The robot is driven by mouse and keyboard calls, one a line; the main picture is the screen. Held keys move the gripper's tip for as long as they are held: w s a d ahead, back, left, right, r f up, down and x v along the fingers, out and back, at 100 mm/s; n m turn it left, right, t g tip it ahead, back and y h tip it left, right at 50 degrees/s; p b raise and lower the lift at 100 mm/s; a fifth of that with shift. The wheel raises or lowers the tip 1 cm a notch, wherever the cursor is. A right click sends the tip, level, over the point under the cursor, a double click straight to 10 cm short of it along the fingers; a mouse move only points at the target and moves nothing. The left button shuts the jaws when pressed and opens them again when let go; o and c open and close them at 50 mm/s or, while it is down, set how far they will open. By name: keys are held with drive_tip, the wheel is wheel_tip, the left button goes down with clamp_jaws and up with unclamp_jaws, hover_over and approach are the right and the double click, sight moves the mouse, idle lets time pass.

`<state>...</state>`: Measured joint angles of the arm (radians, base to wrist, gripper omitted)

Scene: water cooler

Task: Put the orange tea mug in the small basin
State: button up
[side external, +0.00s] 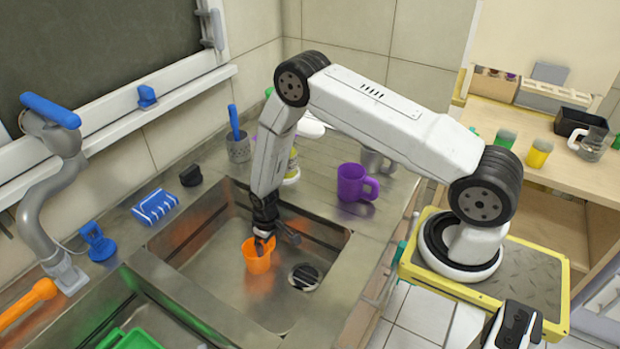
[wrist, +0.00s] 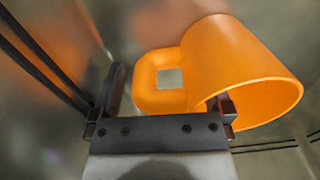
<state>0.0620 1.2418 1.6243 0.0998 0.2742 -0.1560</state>
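The orange tea mug (side external: 256,262) is inside the steel basin (side external: 215,262), left of the drain. It looks upright and low over the basin floor; I cannot tell for sure if it touches. My gripper (side external: 266,236) reaches down into the basin at the mug's rim. In the wrist view the orange mug (wrist: 225,65) lies just beyond my gripper (wrist: 170,98). The fingers are spread wide, with the mug's handle between them. The right finger overlaps the mug's rim, and the left finger stands beside the handle with a small gap.
A purple mug (side external: 352,184) stands on the counter right of the basin. A drain (side external: 304,277) is in the basin floor. Another basin with a green rack (side external: 130,340) is at front left.

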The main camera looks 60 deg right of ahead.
drive_tip(key=shift+r, duration=0.1)
wheel_tip(320, 180, up, 12)
drive_tip(key=shift+d+f, duration=0.15)
drive_tip(key=shift+f, duration=0.1)
drive_tip(key=shift+r, duration=0.3)
idle(0.5)
idle(0.6)
drive_tip(key=s+a+r+t, duration=0.2)
drive_tip(key=s+r, duration=1.3)
drive_tip(key=r, duration=0.2)
drive_tip(key=shift+a+r+t, duration=0.25)
drive_tip(key=shift+t, duration=0.05)
